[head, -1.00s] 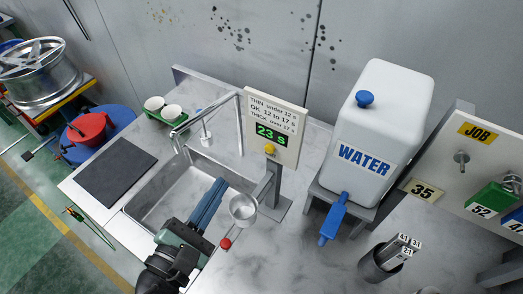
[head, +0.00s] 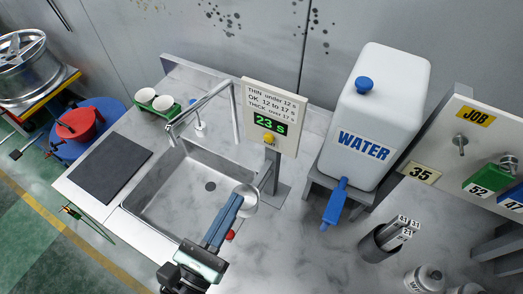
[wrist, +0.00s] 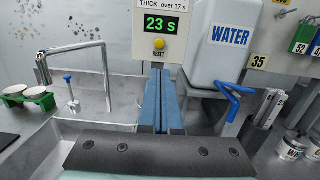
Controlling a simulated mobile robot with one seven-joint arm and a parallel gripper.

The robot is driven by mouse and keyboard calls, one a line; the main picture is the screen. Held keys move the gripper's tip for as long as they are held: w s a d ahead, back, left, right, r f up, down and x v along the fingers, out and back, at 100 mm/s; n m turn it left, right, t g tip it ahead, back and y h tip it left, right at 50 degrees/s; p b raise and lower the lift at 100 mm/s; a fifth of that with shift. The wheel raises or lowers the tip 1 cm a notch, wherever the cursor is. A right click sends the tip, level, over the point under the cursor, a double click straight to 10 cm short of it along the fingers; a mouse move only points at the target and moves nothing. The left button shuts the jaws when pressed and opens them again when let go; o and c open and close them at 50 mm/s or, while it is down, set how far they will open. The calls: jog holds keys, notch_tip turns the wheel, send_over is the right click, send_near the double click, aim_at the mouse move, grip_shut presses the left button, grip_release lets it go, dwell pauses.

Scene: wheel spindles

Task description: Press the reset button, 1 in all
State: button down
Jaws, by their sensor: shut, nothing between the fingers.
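The reset button is a round yellow button (head: 268,139) on the timer panel (head: 274,112), below a green display that reads 23 s. The button also shows in the wrist view (wrist: 159,44), just above my fingertips in the picture. My gripper (head: 238,197) is shut and empty, its blue fingers side by side. In the head view the fingertips are below and left of the button, beside a metal cup (head: 246,194) that they partly cover. The fingertips look apart from the button.
A sink (head: 180,192) with a tall faucet (head: 200,98) lies to the left. A water tank (head: 378,110) with a blue tap (head: 334,204) stands to the right. A dark holder (head: 380,248) with numbered sticks is front right.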

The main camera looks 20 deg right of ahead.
jog(key=p, duration=0.3)
send_near(269, 143)
jog(key=x, duration=0.5)
jog(key=shift+w+d+r, duration=0.1)
jog(key=shift+r, duration=0.05)
jog(key=shift+p+x, duration=0.35)
jog(key=shift+x, duration=0.45)
